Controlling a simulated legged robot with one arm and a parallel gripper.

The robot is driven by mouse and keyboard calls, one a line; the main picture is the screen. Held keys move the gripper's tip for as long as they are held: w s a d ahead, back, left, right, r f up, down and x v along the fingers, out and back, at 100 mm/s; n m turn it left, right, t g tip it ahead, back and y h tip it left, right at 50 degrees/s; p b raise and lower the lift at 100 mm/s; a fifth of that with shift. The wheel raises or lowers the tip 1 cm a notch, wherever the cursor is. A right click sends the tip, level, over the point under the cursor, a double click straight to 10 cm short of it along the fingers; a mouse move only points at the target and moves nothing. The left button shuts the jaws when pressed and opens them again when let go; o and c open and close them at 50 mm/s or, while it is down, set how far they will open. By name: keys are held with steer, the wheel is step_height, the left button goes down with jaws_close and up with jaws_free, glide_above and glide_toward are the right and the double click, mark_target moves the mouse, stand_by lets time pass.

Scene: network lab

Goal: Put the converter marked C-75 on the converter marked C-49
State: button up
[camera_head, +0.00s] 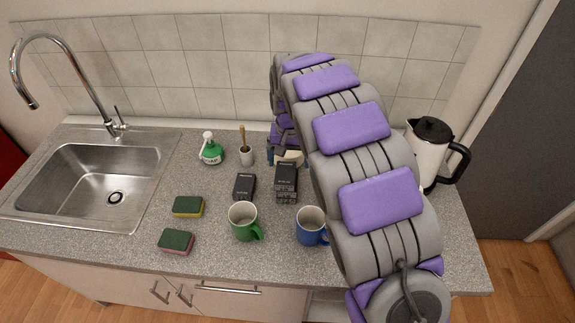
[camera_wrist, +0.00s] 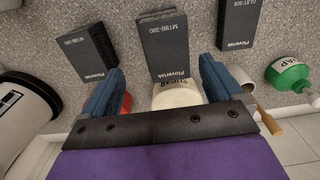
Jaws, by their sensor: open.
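Three dark box-shaped converters lie on the counter in the wrist view: a left one (camera_wrist: 85,45), a middle one (camera_wrist: 172,48) and a right one (camera_wrist: 236,22). The left and middle labels look like MTBB-380, the right one like GLBF-808; I cannot read C-75 or C-49. The middle one looks thicker, perhaps two stacked; I cannot tell. In the head view I see two, the smaller (camera_head: 244,186) and the thicker (camera_head: 286,180); my arm hides the third. My gripper (camera_wrist: 160,68) is open and empty, its blue fingers either side of the middle converter's near end.
A sugar pot (camera_wrist: 177,96) and a red object (camera_wrist: 123,103) show beneath my gripper. A green mug (camera_head: 243,222), blue mug (camera_head: 309,228), two sponges (camera_head: 188,207), soap bottle (camera_head: 211,150), brush cup (camera_head: 246,156) and kettle (camera_head: 431,155) stand around. The sink (camera_head: 88,180) is left.

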mark_target(287, 173)
step_height(287, 173, up, 6)
steer(key=p, duration=0.1)
steer(key=s+d+r, duration=0.3)
steer(key=s+d, duration=0.3)
steer(key=s, duration=0.2)
steer(key=s+d+r, duration=0.3)
steer(key=s+d, duration=0.2)
steer(key=s, duration=0.3)
steer(key=s+d+f+g, duration=0.1)
steer(key=s+d, duration=0.1)
steer(key=s, duration=1)
steer(key=s+d+f, duration=0.2)
steer(key=s+d, duration=0.1)
steer(key=s, duration=0.8)
steer(key=shift+s+f+g, duration=0.15)
steer(key=shift+s+g, duration=0.25)
